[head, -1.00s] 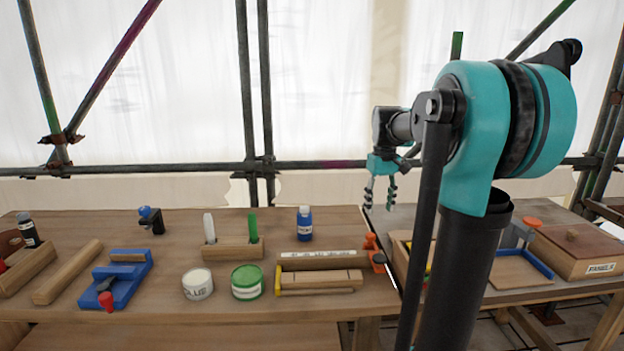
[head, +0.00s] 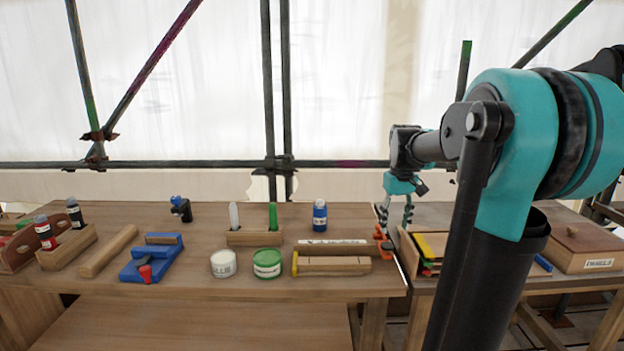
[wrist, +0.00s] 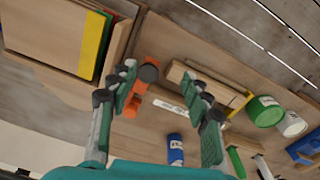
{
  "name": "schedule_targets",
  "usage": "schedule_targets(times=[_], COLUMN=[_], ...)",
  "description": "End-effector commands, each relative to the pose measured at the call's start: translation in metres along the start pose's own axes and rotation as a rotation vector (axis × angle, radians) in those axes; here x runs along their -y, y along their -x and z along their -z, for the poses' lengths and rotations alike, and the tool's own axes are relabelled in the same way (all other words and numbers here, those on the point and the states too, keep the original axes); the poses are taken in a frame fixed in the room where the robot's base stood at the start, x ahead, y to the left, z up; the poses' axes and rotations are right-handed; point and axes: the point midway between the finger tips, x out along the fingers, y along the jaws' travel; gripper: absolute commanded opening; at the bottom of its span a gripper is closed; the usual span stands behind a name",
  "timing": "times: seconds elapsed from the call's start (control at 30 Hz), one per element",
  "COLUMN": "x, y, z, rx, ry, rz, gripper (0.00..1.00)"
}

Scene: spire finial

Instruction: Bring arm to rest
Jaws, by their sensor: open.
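My gripper (head: 395,216) is open and hangs from my teal and black arm, which stands at the right of the head view. The gripper is in front of the back wall, near the gap between the two tables. In the wrist view my gripper (wrist: 158,112) has its fingers spread with nothing between them. An orange clamp (wrist: 138,80) lies beyond the fingertips, apart from them as far as I can tell. The orange clamp also shows in the head view (head: 383,241), just below the fingers.
The left table (head: 200,284) bears a blue vise (head: 150,262), a glue tub (head: 223,263), a green tub (head: 267,263), a blue bottle (head: 320,215) and wooden blocks (head: 333,265). The right table holds a box of coloured sheets (head: 425,258) and a lidded wooden box (head: 585,247).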

Motion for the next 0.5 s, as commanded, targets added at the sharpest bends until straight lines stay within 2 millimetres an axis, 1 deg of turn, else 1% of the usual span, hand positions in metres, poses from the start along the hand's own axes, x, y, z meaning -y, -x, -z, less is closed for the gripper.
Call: schedule_targets(times=[0.17, 0.27, 0.37, 0.47, 0.5], x=[0.013, 0.023, 0.035, 0.049, 0.056], y=[-0.025, -0.044, -0.067, -0.096, -0.109], z=[-0.02, -0.035, -0.056, -0.083, -0.097], rx=[-0.038, -0.069, -0.105, -0.153, -0.175], ry=[-0.026, -0.048, -0.074, -0.108, -0.122], rz=[-0.011, -0.018, -0.025, -0.031, -0.033], gripper=[0.49, 0.49, 0.49, 0.49, 0.49])
